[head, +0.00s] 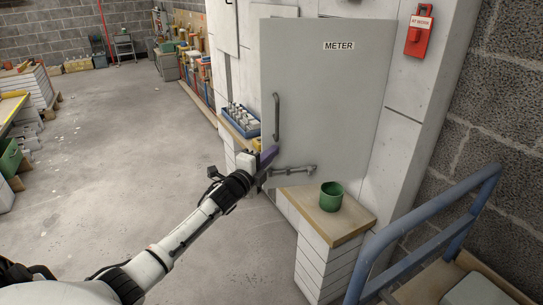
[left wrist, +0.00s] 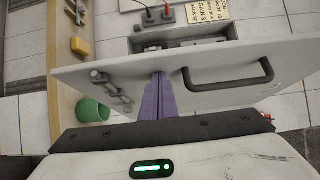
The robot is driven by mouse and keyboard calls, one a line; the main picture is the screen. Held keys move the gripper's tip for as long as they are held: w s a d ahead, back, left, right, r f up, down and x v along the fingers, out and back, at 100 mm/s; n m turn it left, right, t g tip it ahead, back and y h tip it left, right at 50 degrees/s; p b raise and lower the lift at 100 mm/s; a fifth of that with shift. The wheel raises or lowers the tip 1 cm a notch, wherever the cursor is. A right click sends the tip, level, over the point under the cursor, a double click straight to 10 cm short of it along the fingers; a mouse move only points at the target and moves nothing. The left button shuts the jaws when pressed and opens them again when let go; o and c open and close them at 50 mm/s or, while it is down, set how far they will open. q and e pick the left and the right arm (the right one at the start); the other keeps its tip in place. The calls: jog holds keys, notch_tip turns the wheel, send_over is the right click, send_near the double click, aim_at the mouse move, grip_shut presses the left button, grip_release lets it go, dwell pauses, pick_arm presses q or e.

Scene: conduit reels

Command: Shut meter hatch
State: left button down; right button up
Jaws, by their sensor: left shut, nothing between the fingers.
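The meter hatch (head: 330,90) is a large grey door with a METER label and a vertical bar handle (head: 277,117) near its left edge. It stands open: in the left wrist view the door (left wrist: 210,92) is away from the wall, with a recess (left wrist: 185,45) visible behind it. My left gripper (head: 268,157) is at the door's lower left, below the handle. Its purple fingers (left wrist: 160,97) are shut and empty, pointing at the door's outer face. Whether they touch it I cannot tell. My right gripper is not in view.
A green cup (head: 331,196) stands on a wood-topped ledge (head: 352,225) below the door. A blue crate of bottles (head: 240,121) sits left of the door. A blue rail (head: 430,228) is at right, a red box (head: 418,36) on the wall.

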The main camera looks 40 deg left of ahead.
aim_at(266, 146)
pick_arm(q)
jog(key=w+a+b, duration=0.3)
jog(key=w+a, duration=0.1)
jog(key=shift+a+b, duration=0.1)
jog(key=shift+b, duration=0.3)
jog(key=shift+w+a+r, duration=0.1)
jog(key=shift+a+r, duration=0.05)
jog(key=shift+a, duration=0.2)
